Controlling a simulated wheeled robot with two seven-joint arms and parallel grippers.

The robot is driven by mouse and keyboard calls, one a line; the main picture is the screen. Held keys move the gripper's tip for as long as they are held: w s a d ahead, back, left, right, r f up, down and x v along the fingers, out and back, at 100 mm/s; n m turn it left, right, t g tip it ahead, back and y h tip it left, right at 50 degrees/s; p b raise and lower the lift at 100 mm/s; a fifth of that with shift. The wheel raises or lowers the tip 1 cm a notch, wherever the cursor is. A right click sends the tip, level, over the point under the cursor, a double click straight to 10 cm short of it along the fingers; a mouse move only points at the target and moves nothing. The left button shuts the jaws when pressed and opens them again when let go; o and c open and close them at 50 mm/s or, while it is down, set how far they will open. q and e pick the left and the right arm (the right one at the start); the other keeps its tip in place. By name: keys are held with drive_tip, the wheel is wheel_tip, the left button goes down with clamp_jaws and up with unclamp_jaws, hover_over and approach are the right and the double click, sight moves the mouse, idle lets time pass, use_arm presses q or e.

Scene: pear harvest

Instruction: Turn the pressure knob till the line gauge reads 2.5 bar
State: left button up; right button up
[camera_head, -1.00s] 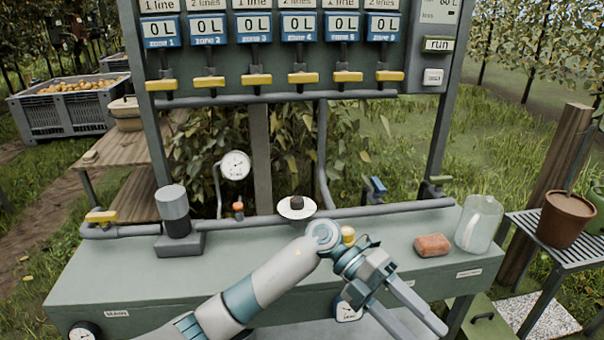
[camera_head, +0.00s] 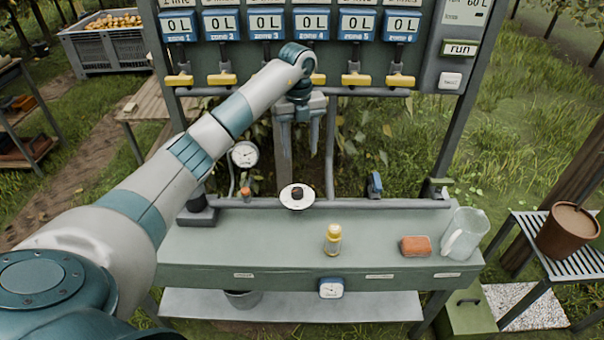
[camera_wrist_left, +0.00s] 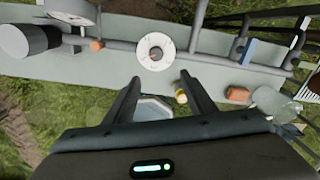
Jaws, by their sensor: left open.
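The pressure knob (camera_head: 297,190) is a small dark knob on a round white dial, on the pipe along the back of the bench. The line gauge (camera_head: 244,154) is a round white dial left of it; its needle is too small to read. My left gripper (camera_head: 299,150) is open and empty, fingers pointing down, above the knob in the head view. In the left wrist view the knob's white dial (camera_wrist_left: 156,52) lies beyond the fingertips of the left gripper (camera_wrist_left: 158,82), apart from them. My right gripper is not in view.
Yellow valve levers (camera_head: 222,79) hang under the zone meters above. On the bench stand a yellow-capped bottle (camera_head: 333,241), an orange-brown sponge-like block (camera_head: 415,246) and a clear jug (camera_head: 466,235). A dark cylinder's base (camera_head: 197,217) stands left. The bench front-left is clear.

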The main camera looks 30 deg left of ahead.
use_arm(q)
drive_tip(key=shift+a+r, duration=0.3)
drive_tip(key=shift+a, duration=0.3)
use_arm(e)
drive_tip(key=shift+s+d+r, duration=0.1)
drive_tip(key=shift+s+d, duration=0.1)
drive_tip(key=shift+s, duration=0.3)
use_arm(q)
drive_tip(key=shift+f, duration=0.1)
drive_tip(key=p, duration=0.6)
approach(297, 190)
wheel_tip(297, 190, down, 7)
drive_tip(key=shift+d+f, duration=0.15)
drive_tip(key=shift+f, duration=0.7)
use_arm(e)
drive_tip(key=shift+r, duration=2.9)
use_arm(q)
drive_tip(key=shift+c, duration=0.3)
drive_tip(key=c, duration=1)
